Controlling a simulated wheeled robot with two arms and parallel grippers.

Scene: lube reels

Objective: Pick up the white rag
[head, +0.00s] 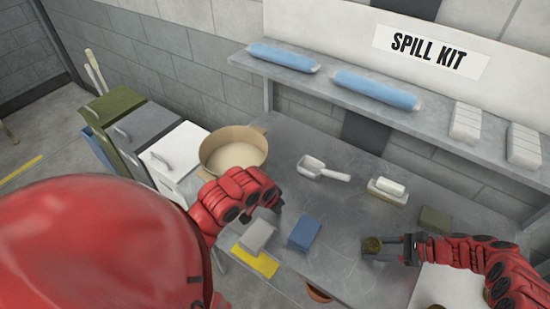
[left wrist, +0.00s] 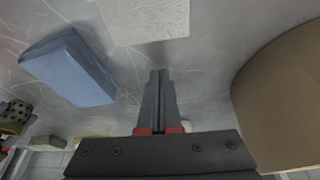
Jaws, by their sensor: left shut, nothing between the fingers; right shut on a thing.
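The white rag (head: 258,237) looks like a pale grey-white folded block on the metal bench, partly beyond my left gripper in the head view. In the left wrist view the rag (left wrist: 146,18) is cut off by the top edge, just past the fingertips and apart from them. My left gripper (left wrist: 159,76) is shut and empty; in the head view its fingers (head: 262,208) are partly hidden by my arm. My right gripper (head: 384,247) is shut on a small olive perforated cylinder (head: 371,244), right of the rag; the cylinder (left wrist: 14,118) also shows in the left wrist view.
A folded blue rag (head: 305,233) lies right of the white rag, and a yellow strip (head: 256,262) in front of it. A tan tub (head: 233,147) stands behind my left gripper. A white scoop (head: 325,170) and a brush-like block (head: 388,190) lie further back.

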